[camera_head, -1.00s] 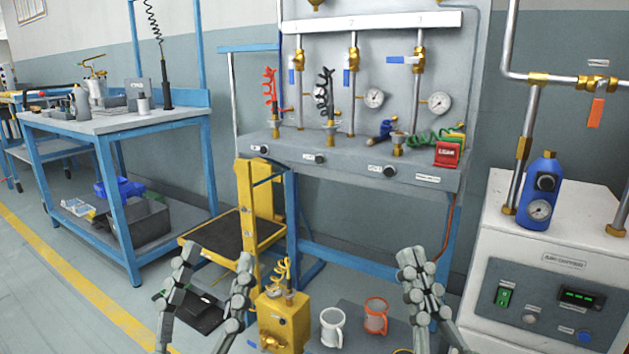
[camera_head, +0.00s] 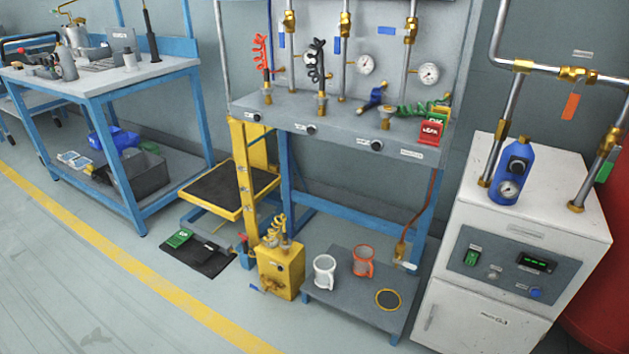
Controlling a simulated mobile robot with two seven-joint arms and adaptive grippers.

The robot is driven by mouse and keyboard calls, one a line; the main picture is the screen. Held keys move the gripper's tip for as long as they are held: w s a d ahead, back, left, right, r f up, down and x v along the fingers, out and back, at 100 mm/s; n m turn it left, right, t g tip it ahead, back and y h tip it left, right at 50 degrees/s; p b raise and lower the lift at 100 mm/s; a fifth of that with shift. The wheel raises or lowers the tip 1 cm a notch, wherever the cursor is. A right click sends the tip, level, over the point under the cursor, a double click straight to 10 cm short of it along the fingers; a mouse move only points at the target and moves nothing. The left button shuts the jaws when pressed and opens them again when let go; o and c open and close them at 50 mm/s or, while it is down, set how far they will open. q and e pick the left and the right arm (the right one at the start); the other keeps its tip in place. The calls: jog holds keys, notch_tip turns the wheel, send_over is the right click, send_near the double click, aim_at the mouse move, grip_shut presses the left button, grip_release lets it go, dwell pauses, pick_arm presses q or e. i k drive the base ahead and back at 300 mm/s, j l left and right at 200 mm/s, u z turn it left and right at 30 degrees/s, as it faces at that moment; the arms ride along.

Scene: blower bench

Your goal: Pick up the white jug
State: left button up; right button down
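The white jug (camera_head: 324,271) stands upright on a low grey table (camera_head: 345,303) in the head view, near the table's left side. Its handle faces right and down in the picture. An orange-rimmed jug (camera_head: 363,261) stands to its right and slightly behind, apart from it. Neither of my grippers shows in the head view now, so their state is hidden.
A yellow box with a coiled brass hose (camera_head: 281,270) stands just left of the low table. A round black disc with a yellow rim (camera_head: 388,299) lies on the table's front right. A white cabinet (camera_head: 517,262) stands to the right. The blue-framed bench (camera_head: 330,208) rises behind.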

aim_at(324, 265)
jog(key=i+j, duration=0.3)
jog(key=i, duration=0.2)
jog(key=i+j+z, duration=0.2)
jog(key=i+z, duration=0.25)
jog(key=i+j+z, duration=0.2)
jog(key=z, duration=0.25)
jog(key=j, duration=0.1)
